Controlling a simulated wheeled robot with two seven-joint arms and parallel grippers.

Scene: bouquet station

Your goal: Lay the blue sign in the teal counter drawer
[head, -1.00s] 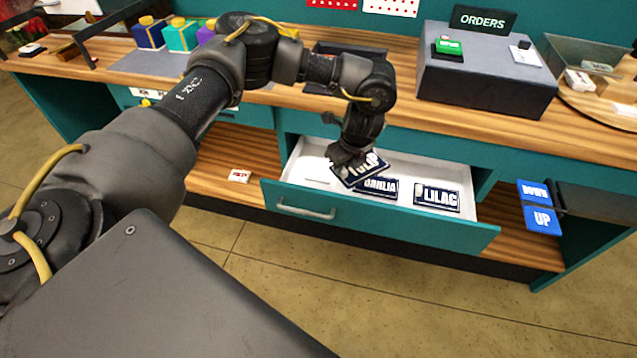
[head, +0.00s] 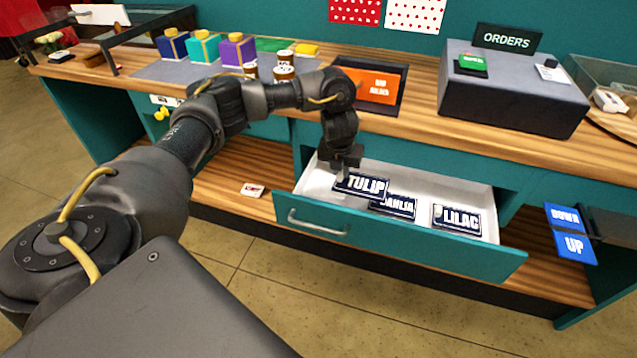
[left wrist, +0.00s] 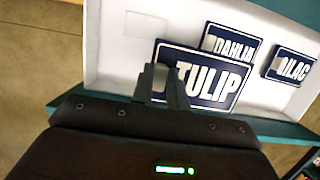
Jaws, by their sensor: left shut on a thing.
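The dark blue TULIP sign (head: 361,186) is in my left gripper (head: 341,170), over the open teal drawer (head: 405,243). In the left wrist view the fingers (left wrist: 163,84) are shut on the near left part of the TULIP sign (left wrist: 205,78). It overlaps part of the dark blue DAHLIA sign (head: 393,207). I cannot tell whether it touches that sign or the drawer floor. The dark blue LILAC sign (head: 457,218) lies to the right in the drawer. My right gripper is not in view.
An orange sign (head: 376,86) sits in a dark tray on the wooden counter. The grey ORDERS box (head: 510,88) stands right of it.

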